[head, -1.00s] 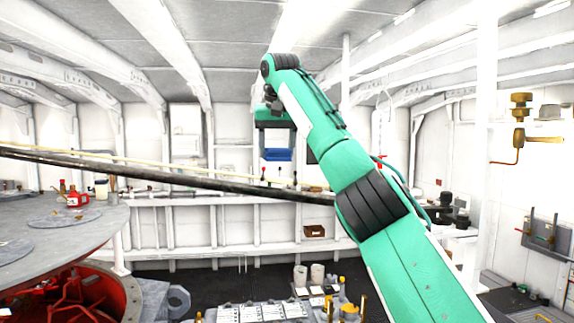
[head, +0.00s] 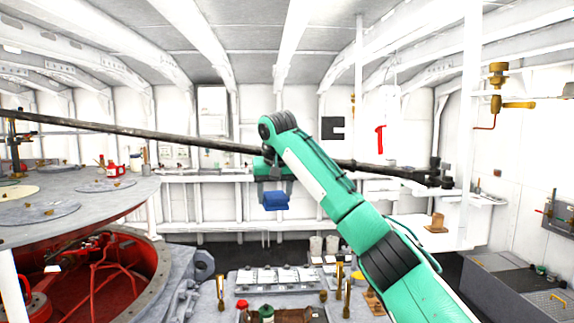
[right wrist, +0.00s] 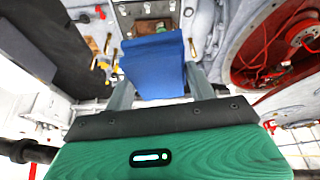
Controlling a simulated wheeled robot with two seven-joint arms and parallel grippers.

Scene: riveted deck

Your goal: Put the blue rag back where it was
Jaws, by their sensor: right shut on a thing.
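The blue rag (head: 275,201) hangs below my right gripper (head: 272,188) in the middle of the head view. In the right wrist view the rag (right wrist: 155,65) is a flat, folded blue piece between the two grey fingers of the right gripper (right wrist: 160,85), which is shut on it. The rag is held in the air, apart from any surface that I can make out. My left gripper is not in view.
A long dark pipe (head: 120,130) crosses the head view, passing close to my right arm. A round grey table (head: 50,195) stands at left above a red-lined opening (head: 85,270). A grey machine block (head: 275,281) with brass fittings is below. A white shelf (head: 460,210) runs along the back right.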

